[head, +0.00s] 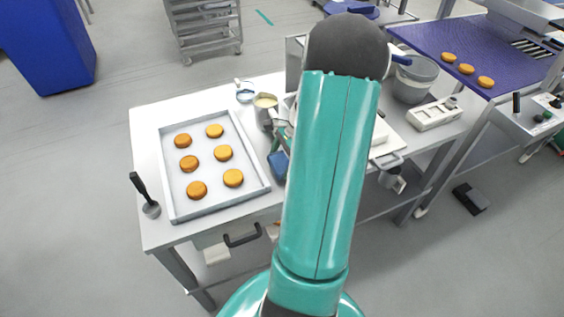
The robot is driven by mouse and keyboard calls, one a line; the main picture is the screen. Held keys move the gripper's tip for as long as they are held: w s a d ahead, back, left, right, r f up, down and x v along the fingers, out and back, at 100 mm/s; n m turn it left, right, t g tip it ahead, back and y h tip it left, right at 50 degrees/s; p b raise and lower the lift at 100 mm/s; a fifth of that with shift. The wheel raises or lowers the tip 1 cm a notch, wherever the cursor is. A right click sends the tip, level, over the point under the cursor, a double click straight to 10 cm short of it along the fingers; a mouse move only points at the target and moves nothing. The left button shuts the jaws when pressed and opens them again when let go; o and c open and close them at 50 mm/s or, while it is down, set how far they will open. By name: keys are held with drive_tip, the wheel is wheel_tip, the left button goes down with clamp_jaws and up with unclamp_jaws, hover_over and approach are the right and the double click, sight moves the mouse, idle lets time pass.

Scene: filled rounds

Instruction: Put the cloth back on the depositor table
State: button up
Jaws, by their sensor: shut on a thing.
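My teal arm (325,190) rises through the middle of the head view and hides much of the worktable behind it. A small part of my gripper (281,136) shows at the left edge of the arm, above the worktable. Just below it is a blue piece (278,164), which looks like the cloth, shut in the gripper. The fingertips and most of the cloth are hidden by the arm. The depositor table (148,130) is white-topped; I cannot tell whether the cloth touches it.
A tray (213,207) of several round cakes lies on the left of the table, beside a dark-handled tool (148,197). A metal jug (265,110) stands behind the gripper. A grey bucket (413,80) and a purple conveyor (435,42) with 3 cakes are at right.

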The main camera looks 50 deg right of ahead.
drive_tip(key=shift+f, duration=0.65)
drive_tip(key=shift+s+f, duration=0.1)
drive_tip(key=o, duration=0.7)
drive_tip(key=shift+f, duration=0.1)
drive_tip(key=v, duration=1.2)
drive_tip(key=shift+r, duration=0.25)
drive_tip(key=w+a+r+n+h, duration=0.1)
drive_tip(key=w+a+r+n, duration=0.2)
drive_tip(key=a, duration=0.4)
drive_tip(key=w+a+r+n+h, duration=0.1)
drive_tip(key=w+a+r+n, duration=0.1)
drive_tip(key=a+r+n, duration=0.3)
drive_tip(key=w+a+r+n+h, duration=0.1)
drive_tip(key=w+a+r+n, duration=0.15)
drive_tip(key=a, duration=0.55)
drive_tip(key=s+a+r+n+t, duration=0.1)
drive_tip(key=s+a+r+n, duration=0.1)
drive_tip(key=a+n, duration=0.5)
drive_tip(key=s+a+r+n+t+h, duration=0.1)
drive_tip(key=s+a+n, duration=0.4)
drive_tip(key=a, duration=0.8)
wheel_tip(320, 180, up, 2)
drive_tip(key=shift+s+r+n+t, duration=0.3)
drive_tip(key=shift+n+t, duration=0.3)
drive_tip(key=shift+n, duration=0.25)
